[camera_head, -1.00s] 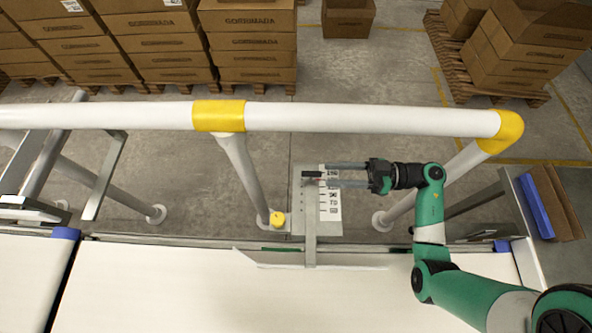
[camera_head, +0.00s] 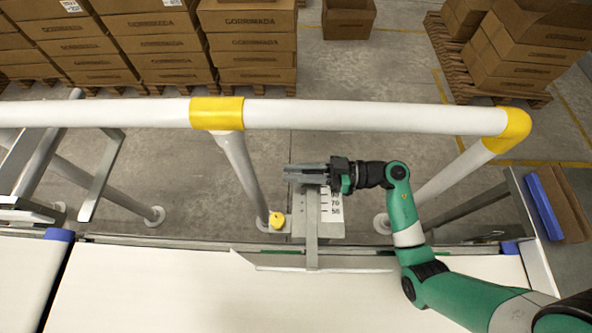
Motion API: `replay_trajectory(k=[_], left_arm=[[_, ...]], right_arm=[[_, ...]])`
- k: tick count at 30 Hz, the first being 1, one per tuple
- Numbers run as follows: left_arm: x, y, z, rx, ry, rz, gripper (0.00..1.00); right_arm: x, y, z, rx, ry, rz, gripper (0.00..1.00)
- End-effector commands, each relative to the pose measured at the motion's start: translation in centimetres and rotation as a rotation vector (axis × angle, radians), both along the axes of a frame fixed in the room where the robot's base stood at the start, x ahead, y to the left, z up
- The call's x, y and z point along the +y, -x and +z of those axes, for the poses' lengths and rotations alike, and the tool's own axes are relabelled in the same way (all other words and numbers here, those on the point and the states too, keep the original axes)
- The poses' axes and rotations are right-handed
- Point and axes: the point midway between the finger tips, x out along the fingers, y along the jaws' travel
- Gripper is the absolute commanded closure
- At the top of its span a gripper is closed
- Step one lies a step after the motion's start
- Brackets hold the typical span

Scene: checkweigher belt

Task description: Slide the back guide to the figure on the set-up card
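The back guide (camera_head: 345,263) is a thin grey rail lying along the far edge of the white belt (camera_head: 250,300). Its grey arm (camera_head: 311,240) runs away from the belt over a metal plate with a white number scale (camera_head: 330,207). My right gripper (camera_head: 296,173) is over the far end of this arm, its fingers pointing left. The fingers hide the dark handle there and the upper scale; whether they grip it I cannot tell. A yellow knob (camera_head: 277,219) sits left of the plate. My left gripper and the set-up card are not in view.
A white rail with yellow joints (camera_head: 217,113) crosses beyond the belt, its posts standing either side of the scale plate. Stacked cartons (camera_head: 250,45) stand on the floor behind. The belt in front is clear.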

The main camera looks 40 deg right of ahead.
Motion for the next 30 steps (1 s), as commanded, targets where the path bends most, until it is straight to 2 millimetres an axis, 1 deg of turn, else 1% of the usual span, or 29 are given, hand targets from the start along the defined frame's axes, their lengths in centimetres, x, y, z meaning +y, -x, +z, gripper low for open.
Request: replay_trajectory(k=[1, 2, 3, 30], left_arm=[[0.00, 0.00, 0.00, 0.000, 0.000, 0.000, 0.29], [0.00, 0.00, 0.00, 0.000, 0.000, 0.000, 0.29], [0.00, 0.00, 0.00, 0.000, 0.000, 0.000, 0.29], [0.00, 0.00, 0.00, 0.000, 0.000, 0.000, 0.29]], right_arm=[[-0.01, 0.01, 0.00, 0.000, 0.000, 0.000, 0.93], [-0.01, 0.01, 0.00, 0.000, 0.000, 0.000, 0.98], [-0.01, 0.01, 0.00, 0.000, 0.000, 0.000, 1.00], [-0.03, 0.02, -0.02, 0.001, -0.001, 0.000, 1.00]])
